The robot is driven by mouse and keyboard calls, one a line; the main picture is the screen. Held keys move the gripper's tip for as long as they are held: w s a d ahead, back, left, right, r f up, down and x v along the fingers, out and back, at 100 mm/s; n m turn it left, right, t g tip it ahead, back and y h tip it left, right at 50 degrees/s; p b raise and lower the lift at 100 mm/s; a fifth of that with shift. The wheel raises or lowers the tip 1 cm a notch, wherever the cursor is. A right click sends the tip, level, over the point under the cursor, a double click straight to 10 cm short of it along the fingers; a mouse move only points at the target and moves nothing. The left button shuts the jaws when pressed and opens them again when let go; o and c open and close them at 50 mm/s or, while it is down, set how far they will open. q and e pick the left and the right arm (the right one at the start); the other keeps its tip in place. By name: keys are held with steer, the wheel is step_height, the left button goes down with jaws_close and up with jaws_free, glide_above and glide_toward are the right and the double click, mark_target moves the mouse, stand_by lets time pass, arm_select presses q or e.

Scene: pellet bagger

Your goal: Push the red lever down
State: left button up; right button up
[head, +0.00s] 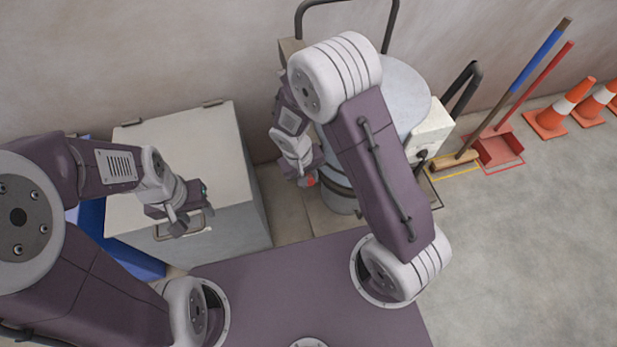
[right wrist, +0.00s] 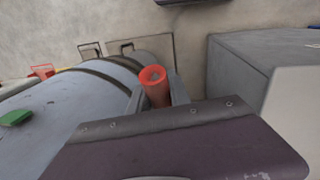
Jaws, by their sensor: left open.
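The red lever shows in the right wrist view as a red cylindrical grip (right wrist: 155,88) beside a grey-blue drum with dark bands. In the head view only a small red bit of it (head: 310,181) shows beside my right gripper (head: 304,174). In the right wrist view the two grey fingers of my right gripper (right wrist: 157,98) lie close against either side of the red grip, which stands up between them. The lever's base is hidden. My left gripper (head: 192,220) is open and empty near the handle of a pale grey box.
The pale grey box (head: 185,125) with a blue bin (head: 92,215) stands left. The drum machine (head: 404,88) is partly hidden behind my right arm. A broom (head: 515,85), a red dustpan (head: 497,148) and orange cones (head: 558,112) stand right. The right floor is clear.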

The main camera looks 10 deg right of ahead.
jaws_close()
stand_by(1.0)
